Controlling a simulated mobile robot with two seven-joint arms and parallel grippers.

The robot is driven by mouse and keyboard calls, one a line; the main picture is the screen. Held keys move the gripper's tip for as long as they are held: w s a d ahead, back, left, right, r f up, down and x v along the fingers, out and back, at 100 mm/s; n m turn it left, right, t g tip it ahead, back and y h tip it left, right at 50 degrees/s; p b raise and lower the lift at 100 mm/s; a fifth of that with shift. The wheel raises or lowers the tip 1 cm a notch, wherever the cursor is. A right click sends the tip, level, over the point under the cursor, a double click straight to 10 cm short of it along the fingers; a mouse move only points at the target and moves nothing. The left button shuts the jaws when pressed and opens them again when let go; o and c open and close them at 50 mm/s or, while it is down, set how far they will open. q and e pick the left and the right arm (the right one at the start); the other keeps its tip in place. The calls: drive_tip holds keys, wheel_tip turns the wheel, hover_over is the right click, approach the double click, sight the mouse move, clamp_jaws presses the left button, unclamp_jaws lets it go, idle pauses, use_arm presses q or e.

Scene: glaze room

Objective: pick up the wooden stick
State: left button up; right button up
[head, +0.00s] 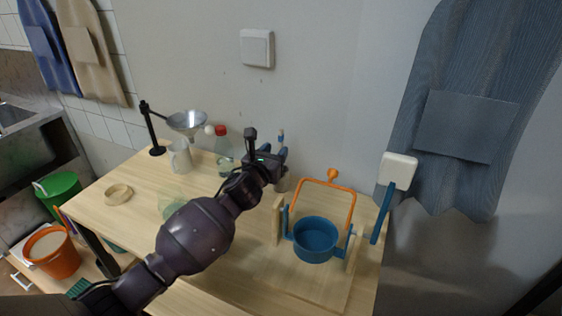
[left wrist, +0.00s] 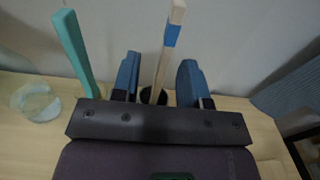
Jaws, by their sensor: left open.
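The wooden stick (left wrist: 160,70) is pale with a blue band near its top. In the left wrist view it stands roughly upright, slightly tilted, between the two blue fingers of my left gripper (left wrist: 157,82), with gaps on both sides. Its lower end goes into a dark opening, partly hidden by the gripper. In the head view the stick's banded top (head: 281,136) shows just behind my left gripper (head: 276,156), which is open over the back of the table. A greyish holder (head: 283,184) shows below the gripper. My right gripper is not in view.
A teal stick (left wrist: 75,50) stands left of the gripper in the left wrist view. A blue pot (head: 315,241) in an orange-handled frame (head: 352,200) stands right.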

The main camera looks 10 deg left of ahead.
use_arm(q)
drive_tip(key=shift+w+d+r, duration=0.1)
drive_tip(key=shift+w+d, duration=0.15)
drive_tip(key=shift+w, duration=0.55)
drive_tip(key=shift+w+d+r, duration=0.1)
drive_tip(key=shift+w+d, duration=0.15)
drive_tip(key=shift+w, duration=0.6)
drive_tip(key=shift+w+d, duration=0.25)
drive_tip(key=shift+w, duration=0.55)
clamp_jaws()
